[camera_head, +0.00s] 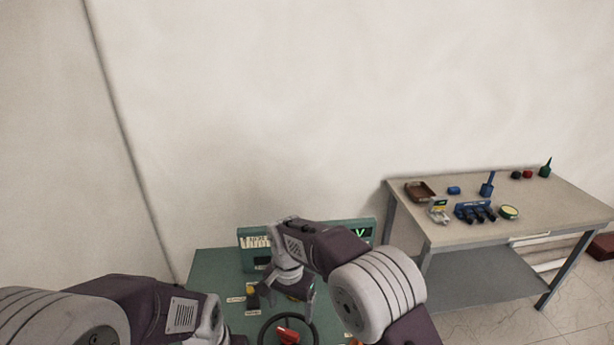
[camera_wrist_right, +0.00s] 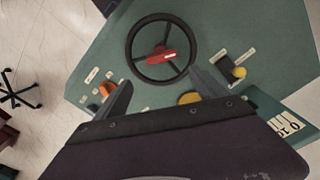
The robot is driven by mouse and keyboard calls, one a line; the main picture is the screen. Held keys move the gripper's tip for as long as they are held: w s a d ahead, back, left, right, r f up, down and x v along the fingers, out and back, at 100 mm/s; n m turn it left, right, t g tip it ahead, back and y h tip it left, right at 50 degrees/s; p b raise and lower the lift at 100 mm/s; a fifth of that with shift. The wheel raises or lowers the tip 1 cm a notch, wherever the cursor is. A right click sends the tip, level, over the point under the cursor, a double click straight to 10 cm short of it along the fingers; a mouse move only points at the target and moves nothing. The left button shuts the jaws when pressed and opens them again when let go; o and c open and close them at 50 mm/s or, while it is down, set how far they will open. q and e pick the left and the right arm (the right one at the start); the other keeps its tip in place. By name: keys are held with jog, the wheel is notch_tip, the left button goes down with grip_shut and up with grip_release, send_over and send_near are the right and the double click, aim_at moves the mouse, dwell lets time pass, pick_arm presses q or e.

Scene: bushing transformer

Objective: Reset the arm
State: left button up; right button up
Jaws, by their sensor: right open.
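My right arm reaches over a green control console (camera_head: 212,272). My right gripper (camera_head: 290,288) is above the console, and its fingers are partly hidden in the head view. In the right wrist view my right gripper (camera_wrist_right: 162,92) is open, with its two fingers apart and nothing between them but the console below. A black handwheel (camera_wrist_right: 133,48) with a red handle (camera_wrist_right: 162,55) lies beyond the fingertips. My left arm comes in at the lower left; its gripper fingers do not show.
A yellow knob (camera_wrist_right: 240,72) and an orange knob (camera_wrist_right: 107,89) sit on the console. A grey table (camera_head: 440,243) at the right holds a brown tray (camera_head: 420,191), a blue rack (camera_head: 474,211) and small bottles. A bare wall stands behind.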

jog(key=s+d+m+b, duration=0.2)
jog(key=d+m+b, duration=0.15)
jog(key=d, duration=1.35)
jog(key=s+d+f+n+b, duration=0.1)
jog(key=s+d+f+n, duration=0.2)
jog(key=s, duration=0.3)
jog(key=s+d+f+n+t+b, duration=0.1)
jog(key=s+d+f+n, duration=0.3)
jog(key=s, duration=0.3)
jog(key=shift+n, duration=0.35)
jog(key=shift+s, duration=0.15)
